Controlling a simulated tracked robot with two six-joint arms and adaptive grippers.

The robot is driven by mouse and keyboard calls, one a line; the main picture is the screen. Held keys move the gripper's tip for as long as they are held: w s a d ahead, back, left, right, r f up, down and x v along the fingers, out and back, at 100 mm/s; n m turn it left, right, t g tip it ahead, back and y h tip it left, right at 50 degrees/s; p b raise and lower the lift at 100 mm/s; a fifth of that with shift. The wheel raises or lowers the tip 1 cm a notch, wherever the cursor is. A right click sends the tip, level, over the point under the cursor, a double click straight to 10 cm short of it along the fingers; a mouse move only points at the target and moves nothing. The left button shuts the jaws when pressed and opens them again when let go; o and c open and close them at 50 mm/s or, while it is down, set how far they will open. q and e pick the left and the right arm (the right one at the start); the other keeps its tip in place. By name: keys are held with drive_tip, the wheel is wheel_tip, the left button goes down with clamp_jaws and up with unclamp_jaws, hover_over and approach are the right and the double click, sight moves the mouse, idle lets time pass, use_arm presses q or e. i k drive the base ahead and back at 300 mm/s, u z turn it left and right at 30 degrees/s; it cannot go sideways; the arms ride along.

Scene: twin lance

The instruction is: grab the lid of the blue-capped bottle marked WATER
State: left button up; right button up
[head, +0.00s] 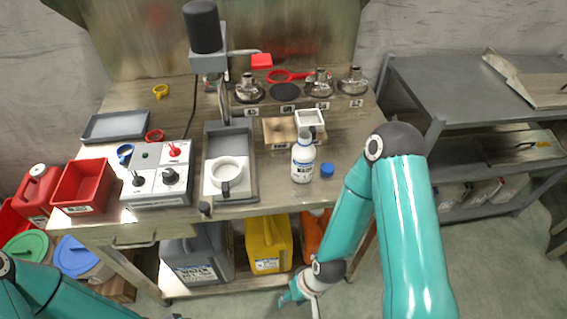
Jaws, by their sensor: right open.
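A white bottle (302,164) with a blue label stands upright near the front right of the bench. Its label text is too small to read. A small blue cap (327,170) sits on the bench just right of the bottle, apart from it. My right gripper (298,299) is open, low in front of the bench and well below the bottle. Its fingers show only in part. My left arm enters at the bottom left, and its gripper is out of view.
A grey tray (246,184) holding a white mug (227,173) lies left of the bottle. A switch box (158,179) and red bin (82,187) stand farther left. Metal burners (319,84) line the back. Jerrycans, including a yellow one (267,244), stand below the bench top.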

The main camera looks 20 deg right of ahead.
sight(327, 169)
drive_tip(key=z, duration=0.05)
drive_tip(key=i, duration=0.2)
drive_tip(key=u, duration=2.05)
drive_tip(key=k, duration=2.35)
drive_tip(key=z, duration=0.8)
drive_tip(key=i, duration=1)
